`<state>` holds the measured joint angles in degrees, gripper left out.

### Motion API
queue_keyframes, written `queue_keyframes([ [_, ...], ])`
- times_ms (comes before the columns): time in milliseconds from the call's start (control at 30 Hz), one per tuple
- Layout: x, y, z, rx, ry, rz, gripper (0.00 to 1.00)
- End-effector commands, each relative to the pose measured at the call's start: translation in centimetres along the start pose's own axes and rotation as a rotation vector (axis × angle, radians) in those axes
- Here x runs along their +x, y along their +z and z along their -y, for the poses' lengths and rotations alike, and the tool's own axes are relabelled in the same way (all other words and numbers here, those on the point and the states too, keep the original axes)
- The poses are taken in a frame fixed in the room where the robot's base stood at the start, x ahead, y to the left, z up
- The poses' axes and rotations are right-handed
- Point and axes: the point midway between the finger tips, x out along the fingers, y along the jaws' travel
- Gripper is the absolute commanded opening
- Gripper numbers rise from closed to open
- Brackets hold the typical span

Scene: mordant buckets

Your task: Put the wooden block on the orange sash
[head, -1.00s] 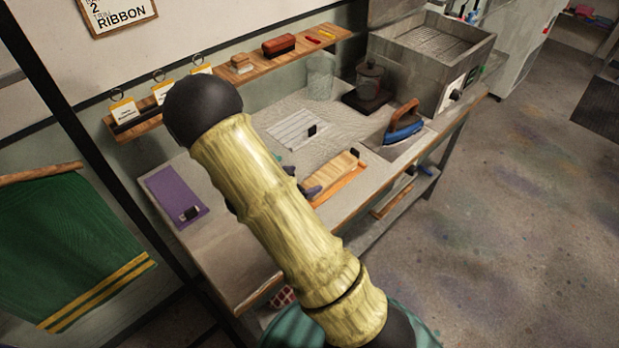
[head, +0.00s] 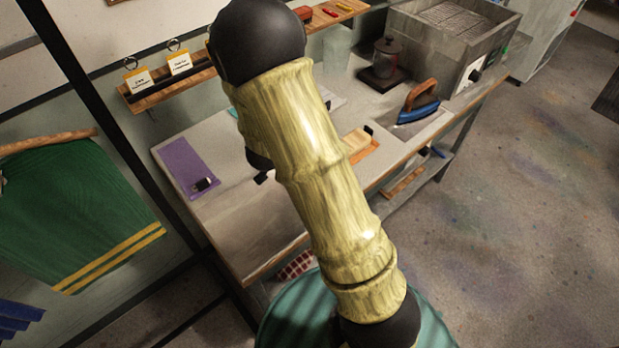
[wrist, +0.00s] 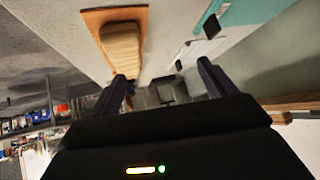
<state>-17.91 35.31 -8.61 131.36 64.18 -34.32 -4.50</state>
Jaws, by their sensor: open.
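The wooden block (wrist: 121,44) is a long pale piece lying flat on the orange sash (wrist: 98,18) in the wrist view. Orange cloth shows around its far end and sides. In the head view the block (head: 355,141) and the sash (head: 366,154) are partly hidden behind my arm. My gripper (wrist: 164,76) is open in the wrist view, with nothing between its fingers. It is apart from the block, which lies beyond the left finger. In the head view my arm hides most of the gripper.
A purple sash (head: 186,166) with a dark clip lies at the table's left. A teal cloth (wrist: 245,12) and white sheet (wrist: 197,50) lie near the block.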

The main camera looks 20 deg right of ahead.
Motion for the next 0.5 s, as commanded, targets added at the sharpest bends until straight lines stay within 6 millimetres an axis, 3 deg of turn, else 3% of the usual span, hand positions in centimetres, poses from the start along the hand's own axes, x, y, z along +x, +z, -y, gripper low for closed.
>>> queue_keyframes([
  [100,-3.0,0.0,0.9,-0.087,-0.144,0.144,0.83],
  [233,-6.9,0.7,0.5,-0.228,-0.267,0.286,0.83],
  [367,-10.9,1.5,-1.7,-0.402,-0.344,0.406,0.83],
  [500,-14.6,2.2,-5.7,-0.609,-0.363,0.505,0.83],
])
